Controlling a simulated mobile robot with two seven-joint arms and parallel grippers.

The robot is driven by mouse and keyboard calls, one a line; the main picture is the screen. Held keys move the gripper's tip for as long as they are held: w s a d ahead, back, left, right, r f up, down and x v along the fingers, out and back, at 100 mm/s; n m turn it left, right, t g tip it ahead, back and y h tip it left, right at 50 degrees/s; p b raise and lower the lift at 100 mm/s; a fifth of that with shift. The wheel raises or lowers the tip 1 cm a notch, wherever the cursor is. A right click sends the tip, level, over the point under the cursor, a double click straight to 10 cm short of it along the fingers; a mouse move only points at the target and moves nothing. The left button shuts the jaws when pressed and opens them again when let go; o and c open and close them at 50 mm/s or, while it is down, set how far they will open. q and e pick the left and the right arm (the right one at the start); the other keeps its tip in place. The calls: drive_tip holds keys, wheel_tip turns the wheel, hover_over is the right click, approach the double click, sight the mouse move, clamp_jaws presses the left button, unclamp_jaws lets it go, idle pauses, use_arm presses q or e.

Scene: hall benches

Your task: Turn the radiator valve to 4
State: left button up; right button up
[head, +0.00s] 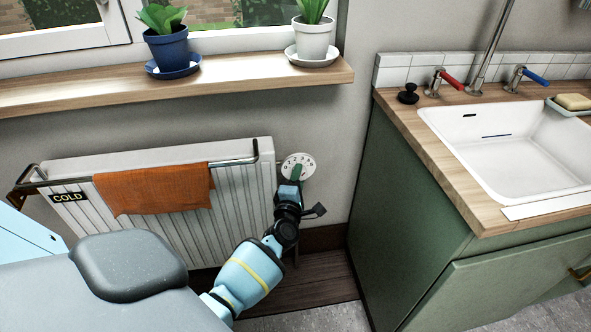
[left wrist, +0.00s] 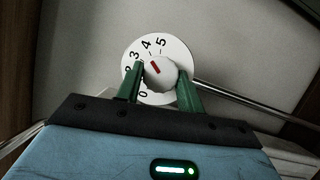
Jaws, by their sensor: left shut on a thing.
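The radiator valve has a round white dial plate (head: 299,163) with black numbers, beside the radiator's right end. The wrist view shows the plate (left wrist: 132,64) with 3, 4 and 5 along its upper edge. In front of it is a white knob (left wrist: 165,79) with a short red mark. The mark points up and left, roughly between 3 and 4; the exact reading is hard to tell. My left gripper (head: 294,180) is shut on the knob, its green fingers (left wrist: 160,86) on either side. In the head view it hides the knob. My right gripper is not in view.
The white radiator (head: 245,205) carries a rail with an orange cloth (head: 155,190) and a COLD label (head: 69,197). A wooden sill (head: 235,78) with two potted plants is above. A green sink cabinet (head: 400,185) stands to the right, with wall between it and the valve.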

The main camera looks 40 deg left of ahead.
use_arm(q)
drive_tip(key=shift+m+g+p, duration=0.3)
drive_tip(key=shift+m+p, duration=0.4)
drive_tip(key=shift+p, duration=0.3)
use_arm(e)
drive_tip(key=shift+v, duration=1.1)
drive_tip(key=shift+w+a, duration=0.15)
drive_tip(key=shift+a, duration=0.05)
use_arm(q)
drive_tip(key=o, duration=0.7)
drive_tip(key=shift+o, duration=1.4)
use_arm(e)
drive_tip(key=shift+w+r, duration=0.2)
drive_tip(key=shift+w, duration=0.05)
use_arm(q)
drive_tip(key=shift+s, duration=0.1)
drive_tip(key=p+v, duration=0.1)
drive_tip(key=v, duration=0.6)
drive_tip(key=shift+s+p, duration=0.3)
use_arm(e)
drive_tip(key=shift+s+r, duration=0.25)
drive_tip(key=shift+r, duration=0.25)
